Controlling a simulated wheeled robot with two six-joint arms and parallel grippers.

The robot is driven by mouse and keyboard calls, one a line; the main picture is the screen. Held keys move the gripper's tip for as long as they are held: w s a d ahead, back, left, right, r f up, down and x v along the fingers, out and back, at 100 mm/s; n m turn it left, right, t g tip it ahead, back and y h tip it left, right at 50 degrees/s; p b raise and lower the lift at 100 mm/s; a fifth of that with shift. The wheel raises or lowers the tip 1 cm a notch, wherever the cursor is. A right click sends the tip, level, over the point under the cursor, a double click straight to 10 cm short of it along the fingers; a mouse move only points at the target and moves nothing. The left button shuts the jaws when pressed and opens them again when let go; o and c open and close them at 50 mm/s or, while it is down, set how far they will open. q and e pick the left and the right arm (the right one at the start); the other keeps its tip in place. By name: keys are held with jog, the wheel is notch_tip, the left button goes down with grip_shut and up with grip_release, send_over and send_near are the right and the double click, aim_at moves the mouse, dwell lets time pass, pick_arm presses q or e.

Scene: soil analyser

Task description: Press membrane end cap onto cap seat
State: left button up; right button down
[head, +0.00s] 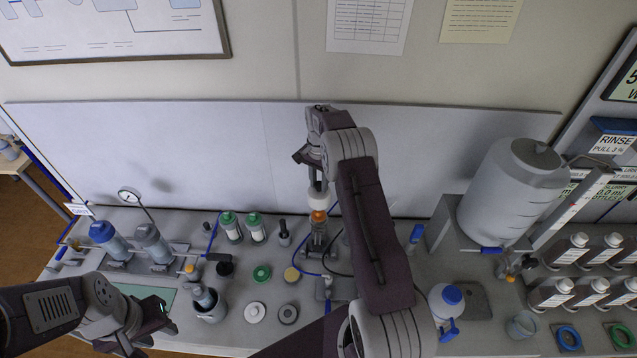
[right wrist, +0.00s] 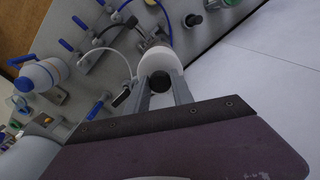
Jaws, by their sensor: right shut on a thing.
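My right gripper (head: 317,190) points down at the back middle of the bench and is shut on the white membrane end cap (head: 318,200). In the right wrist view, the round white cap (right wrist: 158,60) with a black centre sits between the two grey fingers (right wrist: 160,90). Just below the cap in the head view is an upright holder with an orange top (head: 318,216), which seems to be the cap seat. I cannot tell whether cap and seat touch; the cap hides the join from the wrist. My left gripper (head: 150,325) is low at the front left, its jaws unclear.
Blue hoses and a grey stand (head: 323,290) are in front of the holder. A white blue-capped bottle (head: 446,302) and a large tank (head: 510,190) stand to the right.

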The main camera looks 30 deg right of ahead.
aim_at(319, 191)
jog(key=shift+w, duration=0.1)
jog(key=shift+w+f, duration=0.1)
jog(key=shift+f, duration=0.15)
notch_tip(319, 191, down, 4)
jog(key=shift+r+b, duration=0.1)
jog(key=shift+b, duration=1.15)
dwell(0.4)
jog(key=shift+f+b, duration=1.85)
jog(key=shift+f, duration=1.25)
